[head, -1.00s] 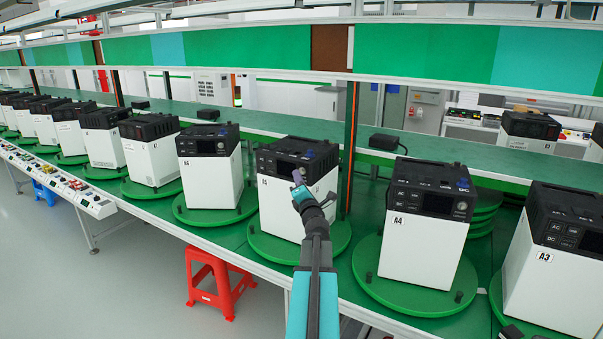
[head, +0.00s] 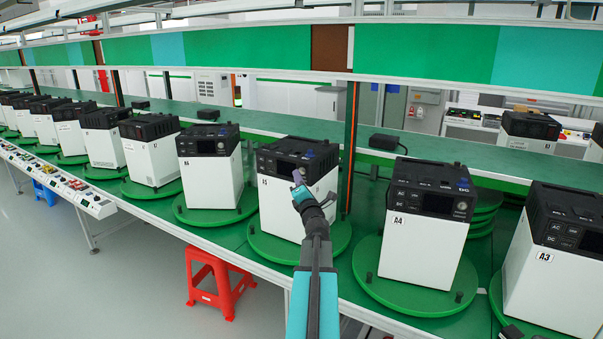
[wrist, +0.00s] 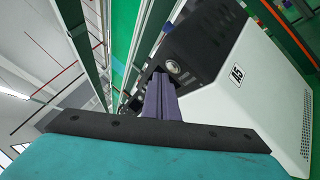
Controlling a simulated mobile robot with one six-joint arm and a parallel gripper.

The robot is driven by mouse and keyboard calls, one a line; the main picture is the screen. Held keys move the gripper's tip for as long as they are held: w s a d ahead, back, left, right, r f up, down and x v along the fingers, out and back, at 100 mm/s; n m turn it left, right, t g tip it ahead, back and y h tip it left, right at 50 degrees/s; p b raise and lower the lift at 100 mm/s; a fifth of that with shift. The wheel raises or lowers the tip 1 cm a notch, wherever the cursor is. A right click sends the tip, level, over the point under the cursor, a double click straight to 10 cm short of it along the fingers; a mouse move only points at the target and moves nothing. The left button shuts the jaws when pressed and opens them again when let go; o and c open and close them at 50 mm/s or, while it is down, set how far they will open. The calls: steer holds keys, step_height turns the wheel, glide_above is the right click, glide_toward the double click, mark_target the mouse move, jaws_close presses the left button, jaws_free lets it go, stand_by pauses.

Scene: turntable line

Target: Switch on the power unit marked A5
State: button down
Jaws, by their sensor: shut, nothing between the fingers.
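The power unit marked A5 (head: 281,205) is a white box with a black top and control panel, standing on a green round turntable (head: 341,241). In the wrist view its white side (wrist: 255,90) carries the A5 label (wrist: 237,75), and a round silver button (wrist: 173,67) shows on the black panel. My gripper (head: 297,177) is shut and empty in front of the panel. In the wrist view its purple fingers (wrist: 159,90) end just beside and below the round button. I cannot tell whether they touch the panel.
Unit A4 (head: 420,248) stands on its own turntable to the right, with unit A3 (head: 550,275) beyond it. Another unit (head: 210,180) stands close on the left. A red stool (head: 216,282) is under the table's front edge.

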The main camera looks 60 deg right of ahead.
steer(key=shift+d, duration=0.2)
steer(key=shift+d, duration=0.25)
steer(key=shift+d, duration=0.35)
stand_by(1.1)
steer(key=shift+a, duration=0.15)
steer(key=shift+a+b, duration=0.55)
steer(key=shift+a, duration=0.1)
steer(key=shift+a, duration=0.15)
stand_by(0.3)
steer(key=a+b, duration=0.1)
steer(key=a, duration=0.3)
steer(key=shift+a+b, duration=0.35)
steer(key=shift+b, duration=0.05)
stand_by(0.8)
